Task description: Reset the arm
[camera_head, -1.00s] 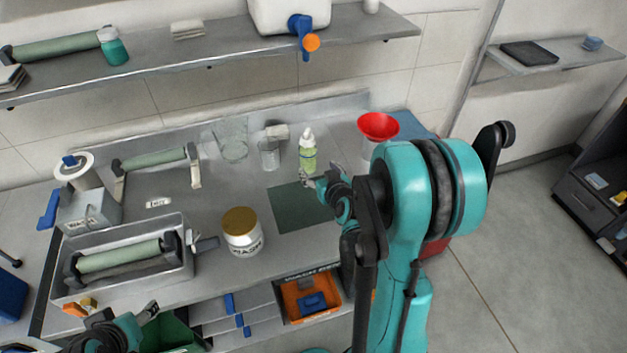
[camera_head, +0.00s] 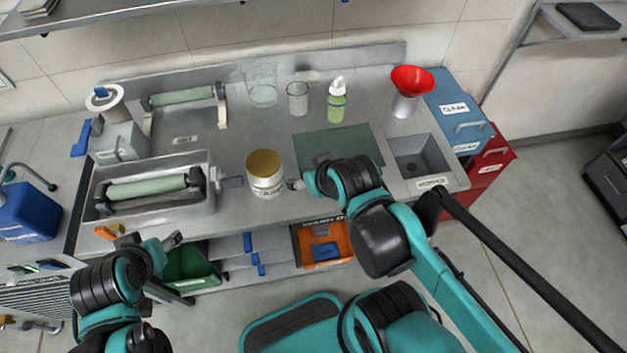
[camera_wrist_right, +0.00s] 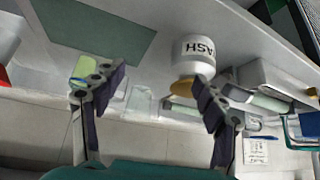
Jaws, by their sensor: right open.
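My right gripper (camera_head: 297,185) is just right of the white jar with a gold lid (camera_head: 265,178) in the head view, low at the front of the steel counter (camera_head: 225,225). In the right wrist view the two fingers of this gripper (camera_wrist_right: 157,92) are spread wide with nothing between them. The jar (camera_wrist_right: 193,58) stands beyond them there, its label reading WASH. My left gripper (camera_head: 172,241) is at lower left, in front of the counter's edge. Its fingers are small and it cannot be told whether they are parted.
A steel tray with a green roller (camera_head: 207,200) is at left on the counter. A dark green mat (camera_head: 350,143), a sink (camera_head: 418,158), a green bottle (camera_head: 337,105) and a red funnel (camera_head: 412,80) are farther right. Orange and green bins sit below.

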